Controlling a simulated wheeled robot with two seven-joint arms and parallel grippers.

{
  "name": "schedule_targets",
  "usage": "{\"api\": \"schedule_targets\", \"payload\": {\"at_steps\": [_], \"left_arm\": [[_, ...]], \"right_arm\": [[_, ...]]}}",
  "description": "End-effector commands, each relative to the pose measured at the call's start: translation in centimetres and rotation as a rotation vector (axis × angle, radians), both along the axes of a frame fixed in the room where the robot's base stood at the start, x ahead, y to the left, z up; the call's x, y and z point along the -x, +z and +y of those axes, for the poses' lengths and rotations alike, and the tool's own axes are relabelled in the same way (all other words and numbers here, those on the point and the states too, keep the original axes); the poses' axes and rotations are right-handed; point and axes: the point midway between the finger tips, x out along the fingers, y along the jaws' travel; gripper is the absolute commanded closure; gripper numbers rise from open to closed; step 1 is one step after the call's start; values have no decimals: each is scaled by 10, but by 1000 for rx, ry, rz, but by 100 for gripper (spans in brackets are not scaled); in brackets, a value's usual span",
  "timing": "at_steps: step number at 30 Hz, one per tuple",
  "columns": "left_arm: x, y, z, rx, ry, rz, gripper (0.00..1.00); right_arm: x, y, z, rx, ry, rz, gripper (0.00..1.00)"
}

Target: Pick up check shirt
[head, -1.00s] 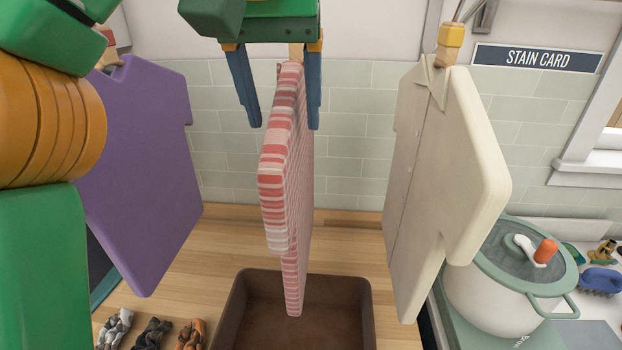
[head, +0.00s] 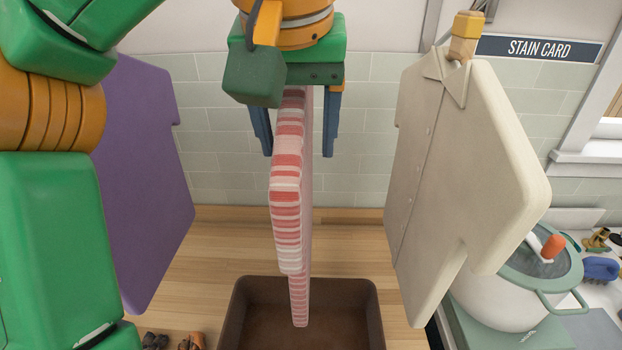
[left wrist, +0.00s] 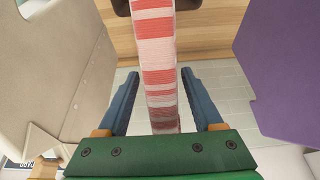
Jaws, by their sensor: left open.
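The check shirt (head: 287,205), with red, pink and white bands, hangs nearly edge-on in the middle of the head view. My left gripper (head: 297,154) is open at its upper part, with one blue finger on each side. In the left wrist view the shirt (left wrist: 158,45) runs between the two fingers of my left gripper (left wrist: 160,74), with visible gaps on both sides. The shirt's top is hidden behind the gripper in the head view. My right gripper is not in view.
A purple shirt (head: 140,190) hangs at left, partly behind my arm, and a cream shirt (head: 425,190) hangs at right. A brown basin (head: 372,310) stands below the check shirt. A lidded pot (head: 500,300) is at lower right. The wooden counter (head: 235,250) is clear near the wall.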

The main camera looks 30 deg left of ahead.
Motion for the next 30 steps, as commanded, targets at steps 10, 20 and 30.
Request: {"api": "schedule_targets", "payload": {"at_steps": [10, 20, 30], "left_arm": [[0, 0, 0, 0, 0, 0, 100], [0, 0, 0, 0, -1, 0, 100], [0, 0, 0, 0, -1, 1, 100]], "right_arm": [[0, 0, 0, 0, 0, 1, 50], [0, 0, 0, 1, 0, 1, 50], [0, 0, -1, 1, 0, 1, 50]]}}
